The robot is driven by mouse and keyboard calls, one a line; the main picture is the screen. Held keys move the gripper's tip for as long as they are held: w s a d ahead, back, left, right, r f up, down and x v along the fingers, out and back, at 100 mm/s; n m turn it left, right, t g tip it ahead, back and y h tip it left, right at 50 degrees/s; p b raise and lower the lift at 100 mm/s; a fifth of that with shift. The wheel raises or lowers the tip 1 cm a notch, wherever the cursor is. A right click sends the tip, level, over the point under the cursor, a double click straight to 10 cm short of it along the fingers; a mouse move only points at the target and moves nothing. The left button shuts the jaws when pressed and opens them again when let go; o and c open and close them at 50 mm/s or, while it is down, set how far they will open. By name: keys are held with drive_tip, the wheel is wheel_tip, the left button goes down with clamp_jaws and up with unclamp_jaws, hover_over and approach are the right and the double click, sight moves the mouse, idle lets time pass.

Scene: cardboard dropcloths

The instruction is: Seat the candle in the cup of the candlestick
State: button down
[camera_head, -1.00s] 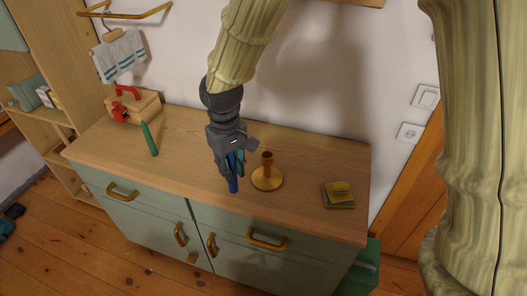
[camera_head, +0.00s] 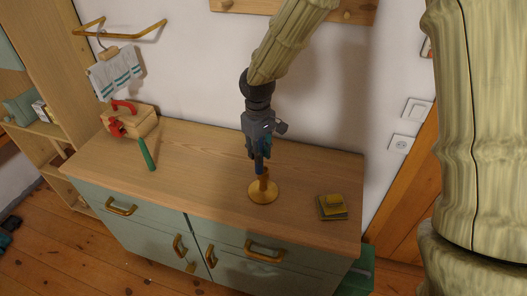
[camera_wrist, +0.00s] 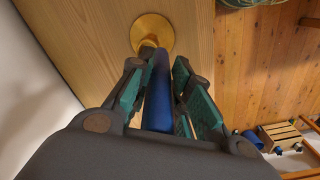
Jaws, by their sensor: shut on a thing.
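My gripper (camera_head: 261,150) points down above the sideboard, shut on a blue candle (camera_head: 259,168). In the wrist view the candle (camera_wrist: 159,95) runs between the green finger pads (camera_wrist: 157,88). The golden candlestick (camera_head: 264,193) stands upright on the sideboard top, with a round base and a short stem with a cup. In the head view the candle's lower end overlaps the cup, slightly to its left. In the wrist view the candle's tip covers part of the cup, and the candlestick's base (camera_wrist: 152,24) shows behind. I cannot tell whether the candle touches or enters the cup.
Small yellow and dark stacked things (camera_head: 332,207) lie to the right. The top between the green object and the candlestick is clear.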

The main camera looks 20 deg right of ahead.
drive_tip(key=shift+w+d+f+p, duration=0.2)
drive_tip(key=shift+d+f+p, duration=0.15)
drive_tip(key=shift+f, duration=0.25)
drive_tip(key=shift+w+d+f+p, duration=0.25)
drive_tip(key=shift+f+p, duration=0.2)
drive_tip(key=shift+f, duration=0.2)
drive_tip(key=shift+w+d+f+p, duration=0.15)
drive_tip(key=shift+d+f+p, duration=0.2)
drive_tip(key=shift+f, duration=0.25)
drive_tip(key=shift+f, duration=0.15)
drive_tip(key=c, duration=1.3)
unclamp_jaws()
drive_tip(key=shift+a+r+b, duration=0.15)
drive_tip(key=shift+r+b, duration=1.4)
drive_tip(key=shift+r, duration=4.6)
